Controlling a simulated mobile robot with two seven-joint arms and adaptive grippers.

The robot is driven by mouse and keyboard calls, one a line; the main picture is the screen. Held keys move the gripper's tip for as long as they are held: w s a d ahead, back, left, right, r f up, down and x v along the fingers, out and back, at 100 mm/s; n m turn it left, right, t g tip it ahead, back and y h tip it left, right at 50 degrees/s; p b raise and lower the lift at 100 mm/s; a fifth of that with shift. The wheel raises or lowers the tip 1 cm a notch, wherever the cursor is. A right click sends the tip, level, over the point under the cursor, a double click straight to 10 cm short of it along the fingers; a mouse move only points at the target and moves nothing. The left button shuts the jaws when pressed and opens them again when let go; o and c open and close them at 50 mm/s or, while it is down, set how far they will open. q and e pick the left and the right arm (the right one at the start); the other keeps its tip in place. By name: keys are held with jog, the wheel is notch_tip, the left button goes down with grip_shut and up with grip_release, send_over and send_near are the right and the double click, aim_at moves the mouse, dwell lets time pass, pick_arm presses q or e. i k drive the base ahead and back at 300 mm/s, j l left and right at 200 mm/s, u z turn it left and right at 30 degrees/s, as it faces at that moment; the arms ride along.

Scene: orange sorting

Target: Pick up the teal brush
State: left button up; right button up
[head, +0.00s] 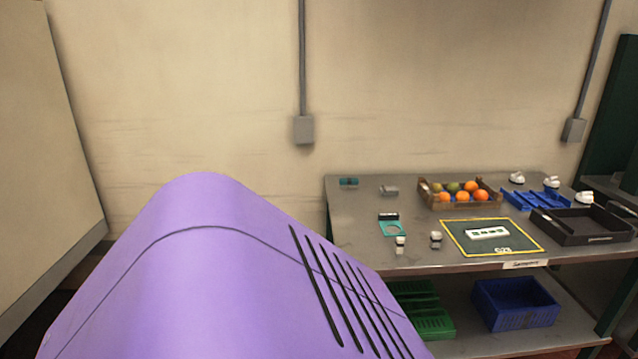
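A small teal object (348,182), which looks like the teal brush, lies at the back left corner of the grey metal table (365,220). It is small in the head view, and its bristles cannot be made out. Nothing touches it, and there is bare tabletop around it. Neither my left nor my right gripper is in view.
A small grey object (389,190) lies right of the brush. In front are a teal piece (393,230) and two small white-topped items (400,244). Further right are a fruit crate (460,207), dark mat (467,252), blue rack (530,200) and black tray (580,240). Bins sit below.

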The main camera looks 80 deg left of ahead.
aim_at(344, 182)
jog(key=i+u, duration=0.2)
jog(key=u, duration=0.3)
jog(key=i+u, duration=0.25)
jog(key=u, duration=0.25)
jog(key=i+l+u, duration=0.2)
jog(key=u, duration=0.3)
